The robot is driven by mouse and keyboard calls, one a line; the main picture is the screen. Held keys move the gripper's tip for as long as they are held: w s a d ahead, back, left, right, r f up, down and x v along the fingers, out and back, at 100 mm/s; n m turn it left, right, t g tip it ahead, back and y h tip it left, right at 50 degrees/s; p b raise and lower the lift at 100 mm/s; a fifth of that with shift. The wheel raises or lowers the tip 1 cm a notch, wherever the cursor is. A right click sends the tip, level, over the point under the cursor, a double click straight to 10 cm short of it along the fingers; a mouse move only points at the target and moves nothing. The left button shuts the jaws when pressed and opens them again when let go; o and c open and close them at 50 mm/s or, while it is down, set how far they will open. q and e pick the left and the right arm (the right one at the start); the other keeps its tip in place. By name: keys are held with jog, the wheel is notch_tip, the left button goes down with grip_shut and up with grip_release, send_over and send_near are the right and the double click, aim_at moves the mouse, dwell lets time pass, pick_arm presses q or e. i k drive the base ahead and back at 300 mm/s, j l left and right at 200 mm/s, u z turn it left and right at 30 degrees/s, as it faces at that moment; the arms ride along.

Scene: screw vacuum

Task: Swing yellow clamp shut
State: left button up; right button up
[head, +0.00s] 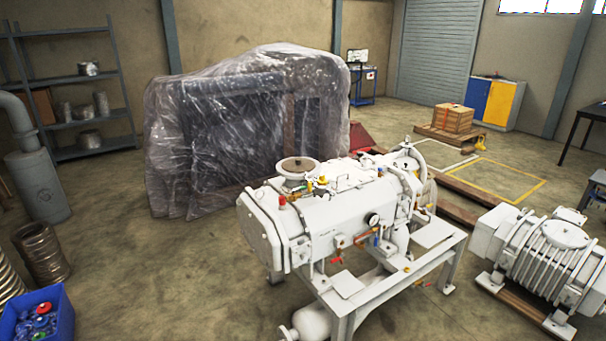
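The white screw vacuum machine (340,222) stands on a white frame in the middle of the head view. A small yellow part (321,179) shows on its top, just right of the round open flange (297,166). It is too small to tell whether this is the yellow clamp, or whether it is open or shut. Small dark and grey parts crowd around it. Neither of my grippers shows in the head view.
A plastic-wrapped bulk (245,130) stands behind the machine. A second white ribbed unit (550,255) sits on a pallet at right. A blue bin (40,318) of coloured parts is at lower left. The floor between the bin and the machine is clear.

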aim_at(319, 191)
jog(key=i+j+z, duration=0.1)
jog(key=i+j, duration=0.8)
jog(key=i, duration=0.05)
